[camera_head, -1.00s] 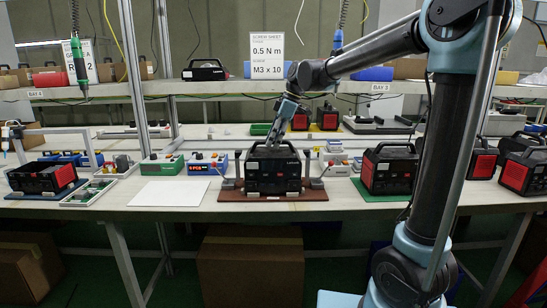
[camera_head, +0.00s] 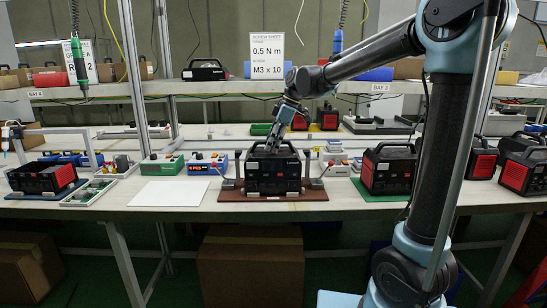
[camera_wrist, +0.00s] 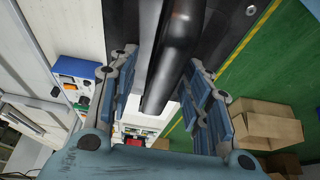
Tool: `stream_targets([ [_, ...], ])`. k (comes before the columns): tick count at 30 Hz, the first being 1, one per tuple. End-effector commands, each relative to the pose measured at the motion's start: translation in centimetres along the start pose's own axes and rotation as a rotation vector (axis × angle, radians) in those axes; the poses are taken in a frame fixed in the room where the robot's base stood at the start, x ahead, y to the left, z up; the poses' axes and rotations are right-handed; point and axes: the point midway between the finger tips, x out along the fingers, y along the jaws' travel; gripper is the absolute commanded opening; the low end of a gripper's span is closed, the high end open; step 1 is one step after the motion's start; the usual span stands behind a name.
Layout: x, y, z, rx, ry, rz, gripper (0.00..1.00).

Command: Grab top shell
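The top shell (camera_head: 272,172) is a black box-shaped housing with a carry handle. It stands upright in the fixture on a red-brown base plate (camera_head: 272,197) at the front middle of the bench. My gripper (camera_head: 274,141) is at its top, by the handle. In the wrist view the thick black handle (camera_wrist: 172,52) runs between my two blue-padded fingers (camera_wrist: 164,98). The fingers stand on either side of it with visible gaps, so my gripper is open around the handle. The far side of the shell is hidden.
A white sheet (camera_head: 169,193) lies left of the fixture. Control boxes (camera_head: 207,164) with red and green buttons stand behind it. A finished-looking black and red unit (camera_head: 389,169) stands on a green mat to the right. An open black shell part (camera_head: 43,177) lies at far left.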

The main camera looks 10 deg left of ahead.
Motion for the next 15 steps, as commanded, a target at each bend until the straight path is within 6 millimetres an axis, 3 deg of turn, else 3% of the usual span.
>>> stream_targets([
  [1,0.0,0.0,0.0,0.0,0.0,0.0,0.31],
  [5,0.01,-0.01,0.01,0.0,0.0,0.0,0.02],
  [15,0.01,-0.01,0.02,0.0,0.0,0.0,0.0],
])
